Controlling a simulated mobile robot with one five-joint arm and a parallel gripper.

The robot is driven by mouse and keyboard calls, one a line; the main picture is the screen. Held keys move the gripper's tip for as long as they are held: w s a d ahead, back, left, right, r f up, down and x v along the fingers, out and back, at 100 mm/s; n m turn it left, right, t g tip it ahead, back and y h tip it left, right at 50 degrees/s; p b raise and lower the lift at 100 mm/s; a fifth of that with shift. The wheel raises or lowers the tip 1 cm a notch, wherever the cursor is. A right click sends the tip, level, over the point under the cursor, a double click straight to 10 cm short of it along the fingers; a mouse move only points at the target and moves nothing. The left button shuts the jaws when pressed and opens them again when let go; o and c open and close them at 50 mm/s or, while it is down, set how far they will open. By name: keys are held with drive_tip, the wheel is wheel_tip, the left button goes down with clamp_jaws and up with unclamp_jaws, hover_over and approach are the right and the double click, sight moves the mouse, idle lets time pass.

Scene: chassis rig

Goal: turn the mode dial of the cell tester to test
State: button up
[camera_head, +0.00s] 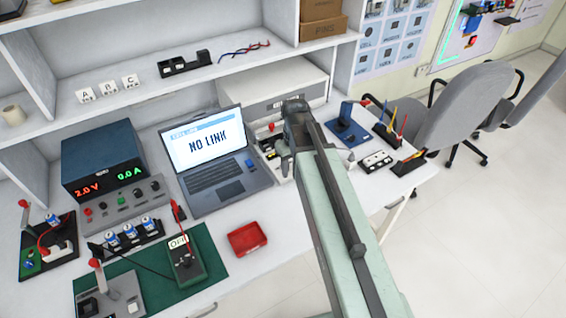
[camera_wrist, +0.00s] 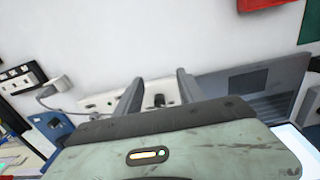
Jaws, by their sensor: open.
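A white panel (camera_wrist: 103,100) with a black knob (camera_wrist: 158,100) and small round fittings lies beyond my gripper in the wrist view; it appears to be the cell tester and its dial. In the head view, the white unit (camera_head: 270,150) is right of the laptop, partly hidden by my arm. My gripper (camera_wrist: 159,77) is open, with the knob seen between its fingers; contact cannot be told. My gripper (camera_head: 284,163) is over this unit in the head view. The dial's setting and labels are not readable.
An open laptop (camera_head: 215,180) reading NO LINK stands left of my gripper. A blue stand (camera_head: 347,128) and tool holders are to the right.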

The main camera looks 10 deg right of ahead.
drive_tip(key=w+n, duration=0.1)
drive_tip(key=w, duration=0.2)
drive_tip(key=w+n, duration=0.2)
drive_tip(key=w+r+n, duration=0.1)
drive_tip(key=w, duration=0.2)
drive_tip(key=shift+w+a+n+p, duration=0.2)
drive_tip(key=shift+w+n+p, duration=0.1)
drive_tip(key=shift+w+n, duration=0.1)
drive_tip(key=shift+s+f+b, duration=0.15)
drive_tip(key=shift+f+b, duration=0.2)
wheel_tip(320, 180, down, 8)
drive_tip(key=b, duration=0.7)
drive_tip(key=shift+r, duration=0.35)
